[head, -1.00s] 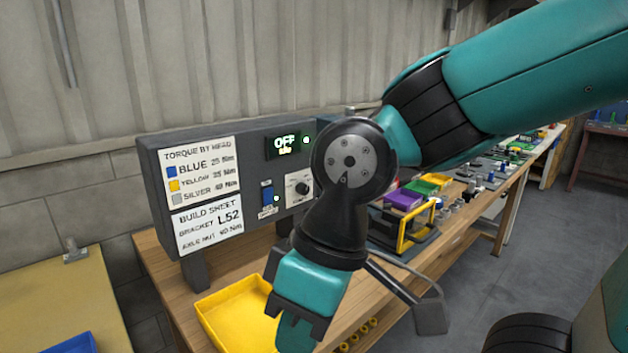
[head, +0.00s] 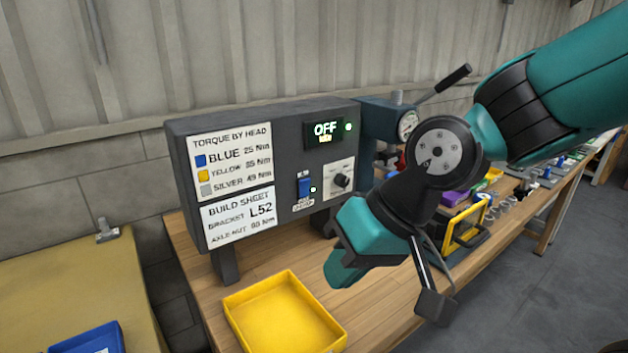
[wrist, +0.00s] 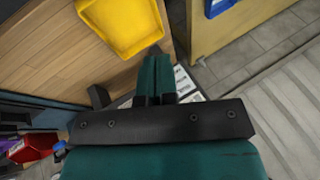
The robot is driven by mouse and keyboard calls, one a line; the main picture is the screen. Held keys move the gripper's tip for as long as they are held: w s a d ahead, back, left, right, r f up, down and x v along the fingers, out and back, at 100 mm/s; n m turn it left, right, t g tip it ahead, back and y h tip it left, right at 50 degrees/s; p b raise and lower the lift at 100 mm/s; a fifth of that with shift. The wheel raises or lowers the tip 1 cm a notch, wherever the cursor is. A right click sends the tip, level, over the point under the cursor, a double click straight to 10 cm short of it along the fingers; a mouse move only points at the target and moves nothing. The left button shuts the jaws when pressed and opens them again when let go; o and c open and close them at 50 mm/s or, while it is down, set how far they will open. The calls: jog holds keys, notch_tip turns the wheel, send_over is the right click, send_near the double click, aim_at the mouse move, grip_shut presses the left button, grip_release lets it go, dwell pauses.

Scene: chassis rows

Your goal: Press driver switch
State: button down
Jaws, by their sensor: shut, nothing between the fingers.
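The blue driver switch (head: 304,187) is on the lower right of the dark control panel (head: 290,139), left of a black dial (head: 341,181). A small lit dot shows beside the switch. The display (head: 325,131) above reads OFF, with a green light at its right. My gripper (head: 340,279) is shut and empty, below and to the right of the switch and apart from it, over the bench. In the wrist view my shut fingers (wrist: 155,75) point toward the panel's lower edge. The switch does not show there.
A yellow tray (head: 285,315) lies on the wooden bench (head: 375,310) below the panel. A gauge device with a lever (head: 408,122) and a yellow-framed item (head: 464,229) stand to the right. A blue bin (head: 90,342) is on the table at lower left.

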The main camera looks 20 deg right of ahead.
jog(key=w+d+m+t+h+p, duration=0.1)
jog(key=w+d+m+t, duration=0.4)
jog(key=w+m, duration=0.3)
jog(key=w+d+f+m+t+p, duration=0.1)
jog(key=w+d+m+t, duration=0.3)
jog(key=w+m, duration=0.4)
jog(key=w+d, duration=0.1)
jog(key=w, duration=0.2)
jog(key=shift+d+m+t+h, duration=0.2)
jog(key=shift+m+t+h, duration=0.1)
jog(key=shift+t+h, duration=0.1)
jog(key=shift+w, duration=0.15)
jog(key=p, duration=0.3)
send_near(307, 183)
notch_tip(307, 183, down, 3)
jog(key=w, duration=0.2)
jog(key=shift+w+a+p, duration=0.25)
jog(key=shift+w+a, duration=0.1)
jog(key=shift+w, duration=0.35)
jog(key=shift+w+a+p, duration=0.2)
jog(key=shift+w+a, duration=0.15)
jog(key=shift+w, duration=0.35)
jog(key=shift+w+a+p, duration=0.25)
jog(key=shift+w+a, duration=0.1)
jog(key=shift+w, duration=0.35)
